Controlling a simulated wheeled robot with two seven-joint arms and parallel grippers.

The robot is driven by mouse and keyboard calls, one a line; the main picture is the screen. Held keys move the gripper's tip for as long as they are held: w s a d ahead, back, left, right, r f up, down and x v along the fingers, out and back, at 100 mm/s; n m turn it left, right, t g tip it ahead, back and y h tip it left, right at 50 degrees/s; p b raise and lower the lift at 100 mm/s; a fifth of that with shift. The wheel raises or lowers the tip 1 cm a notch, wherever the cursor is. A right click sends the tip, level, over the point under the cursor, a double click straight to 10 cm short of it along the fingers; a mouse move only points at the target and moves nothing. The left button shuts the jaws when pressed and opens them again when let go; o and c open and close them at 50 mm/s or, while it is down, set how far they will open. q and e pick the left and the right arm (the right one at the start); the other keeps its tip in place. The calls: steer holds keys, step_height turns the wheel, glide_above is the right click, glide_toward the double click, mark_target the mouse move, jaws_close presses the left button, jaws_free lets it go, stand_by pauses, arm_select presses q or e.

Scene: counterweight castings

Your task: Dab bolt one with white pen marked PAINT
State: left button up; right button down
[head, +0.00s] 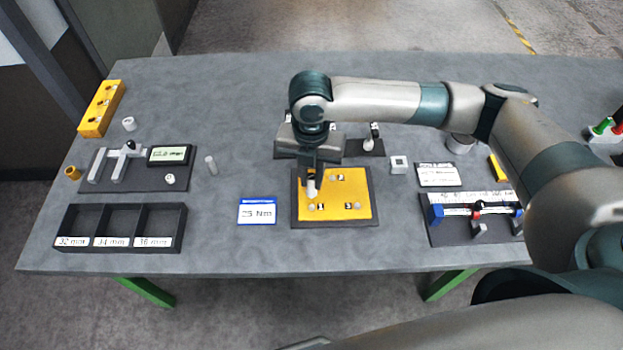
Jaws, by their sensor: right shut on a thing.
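A yellow casting plate (340,193) lies on a dark base at the middle of the table. It carries several bolts with small black-and-white number tags; the digits are too small to read surely. My right gripper (311,180) points down over the plate's left part and is shut on a white pen (312,189). The pen's lower end is close above the front left bolt (311,207); I cannot tell whether it touches. Any PAINT marking is not readable. The gripper hides the plate's back left corner. My left gripper is not in view.
A dark three-bin tray (118,212), a gauge stand (130,178) and a yellow block (101,108) are at left. A torque-wrench stand (475,228) is at right. Bare table (235,110) lies behind the card.

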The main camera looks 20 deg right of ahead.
steer(key=shift+r, duration=1)
